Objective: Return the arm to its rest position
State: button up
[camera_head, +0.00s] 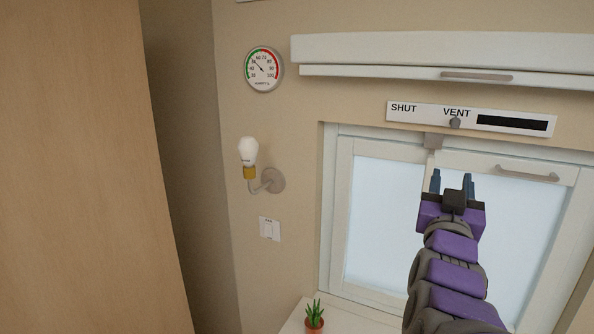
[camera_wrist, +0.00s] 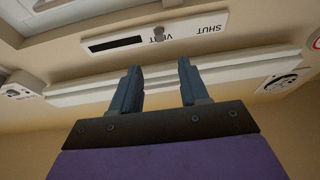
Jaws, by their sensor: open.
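My gripper (camera_head: 453,184) is raised at the end of my purple and grey arm, in front of the window in the head view. In the wrist view its two blue-grey fingers (camera_wrist: 160,88) stand apart with nothing between them. Above it in the head view is a white panel (camera_head: 424,113) marked SHUT and VENT, with a grey knob (camera_head: 455,122) under the word VENT. The panel also shows upside down in the wrist view (camera_wrist: 188,37), past the fingertips. The fingers look apart from the knob.
The window frame (camera_head: 343,215) lies behind my arm, with a handle (camera_head: 527,173) at its upper right. A white ledge (camera_head: 440,49) juts out above the panel. A wall lamp (camera_head: 249,152), a dial (camera_head: 263,69) and a potted plant (camera_head: 314,316) are to the left. A wooden surface (camera_head: 85,170) fills the far left.

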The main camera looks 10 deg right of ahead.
jog(key=s+a+f+n+g+y+b, duration=0.1)
jog(key=a+f+g+y+b, duration=0.15)
jog(key=a+f, duration=0.45)
jog(key=s+a+f+n+g+y+b, duration=0.1)
jog(key=a+f+n+g+y, duration=0.2)
jog(key=f, duration=0.8)
jog(key=s+a+f+g+y+b, duration=0.15)
jog(key=a+f+y, duration=0.3)
jog(key=f, duration=0.45)
jog(key=s+a+f+n+g+y+b, duration=0.1)
jog(key=s+a+f+g, duration=0.1)
jog(key=s+f+g, duration=0.3)
jog(key=s+a+f+n+g+y+b, duration=0.1)
jog(key=s+a+f+g+b, duration=0.15)
jog(key=s+f, duration=0.5)
jog(key=s+f+g, duration=0.1)
jog(key=s+g, duration=0.1)
jog(key=s, duration=0.5)
jog(key=s+a+f+g+b, duration=0.1)
jog(key=s+f+g, duration=0.1)
jog(key=s, duration=0.5)
jog(key=shift+a+f+n+g, duration=0.2)
jog(key=shift+n+g, duration=0.1)
jog(key=shift+g, duration=0.55)
